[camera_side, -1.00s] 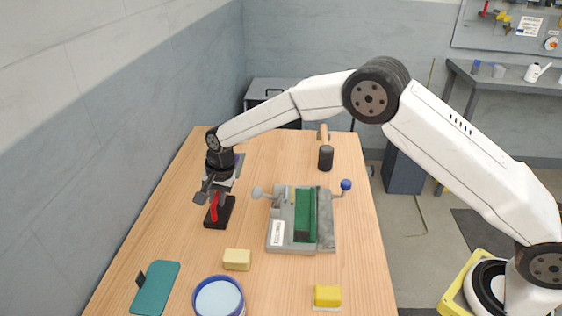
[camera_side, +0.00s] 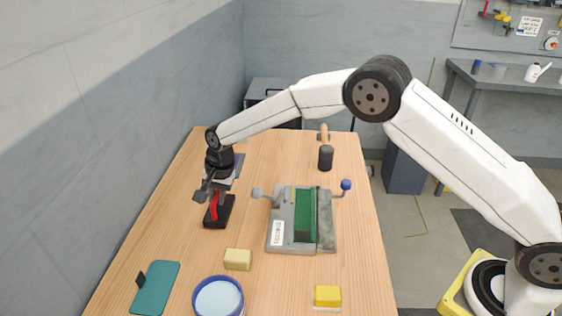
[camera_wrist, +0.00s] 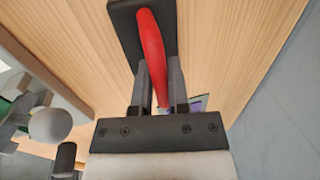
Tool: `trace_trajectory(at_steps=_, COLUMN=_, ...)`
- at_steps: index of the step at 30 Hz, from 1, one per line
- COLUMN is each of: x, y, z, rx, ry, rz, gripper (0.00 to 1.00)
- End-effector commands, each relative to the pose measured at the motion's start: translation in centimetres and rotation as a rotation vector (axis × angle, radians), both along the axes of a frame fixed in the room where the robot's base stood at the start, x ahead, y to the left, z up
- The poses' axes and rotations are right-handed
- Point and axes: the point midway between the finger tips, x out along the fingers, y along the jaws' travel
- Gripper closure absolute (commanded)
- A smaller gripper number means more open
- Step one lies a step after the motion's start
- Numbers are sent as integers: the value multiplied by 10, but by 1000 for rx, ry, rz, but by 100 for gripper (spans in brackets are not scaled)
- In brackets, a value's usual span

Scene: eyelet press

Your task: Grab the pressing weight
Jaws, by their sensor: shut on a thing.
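The pressing weight, a black slab with a red handle (camera_side: 213,208), stands on the left part of the wooden table in the side view. In the wrist view its red handle (camera_wrist: 150,38) runs up between my fingers, with the black slab behind it. My gripper (camera_side: 216,195) is over the weight and shut on the red handle. The wrist view shows the two grey fingers of my gripper (camera_wrist: 158,75) on either side of the handle. The weight appears to rest on the table.
A black-headed mallet (camera_side: 326,158) is behind. In front are a beige block (camera_side: 237,260), yellow block (camera_side: 327,296), blue-rimmed bowl (camera_side: 218,298) and teal board (camera_side: 155,288).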

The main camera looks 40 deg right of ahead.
Motion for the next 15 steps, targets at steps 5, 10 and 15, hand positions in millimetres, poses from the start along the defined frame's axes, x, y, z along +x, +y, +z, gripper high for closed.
trace_trajectory(at_steps=5, x=2, y=1, z=17, rx=2, ry=-9, rz=0, gripper=100)
trace_trajectory(at_steps=10, x=-2, y=0, z=34, rx=2, ry=-7, rz=0, gripper=100)
trace_trajectory(at_steps=15, x=-14, y=-4, z=48, rx=2, ry=-6, rz=1, gripper=100)
